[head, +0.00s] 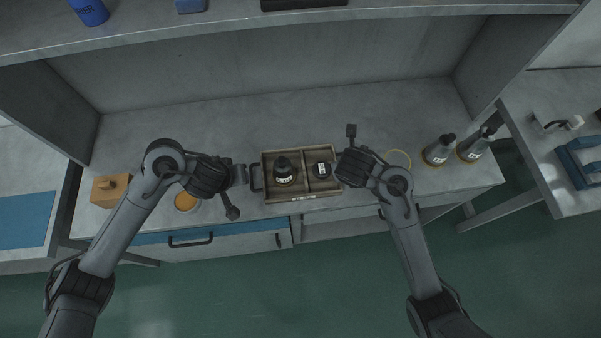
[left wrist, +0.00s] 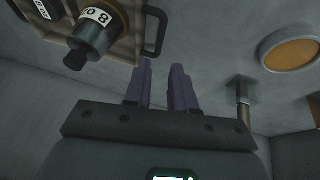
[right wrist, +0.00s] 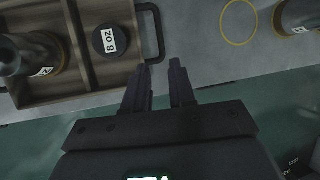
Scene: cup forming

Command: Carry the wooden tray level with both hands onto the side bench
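The wooden tray (head: 303,198) sits on the main bench with a dark handle (head: 255,178) at its left end. A dark bottle (head: 285,172) stands in its left compartment. A round black-topped item (head: 322,170), labelled 8 OZ, stands in the right one. My left gripper (head: 244,175) is open and empty just left of the left handle; that handle (left wrist: 155,32) lies ahead of its fingers (left wrist: 162,66) in the left wrist view. My right gripper (right wrist: 161,66) is open beside the right handle (right wrist: 154,32), apart from it. My right wrist mostly hides that handle in the head view.
Side benches flank the main one: left with a blue mat (head: 27,220), right with a blue rack (head: 578,160). A wooden block (head: 108,190) and orange disc (head: 186,201) lie left. Two bottles (head: 438,150) (head: 474,147) and a yellow ring (head: 398,153) are right. A shelf (head: 240,25) overhangs behind.

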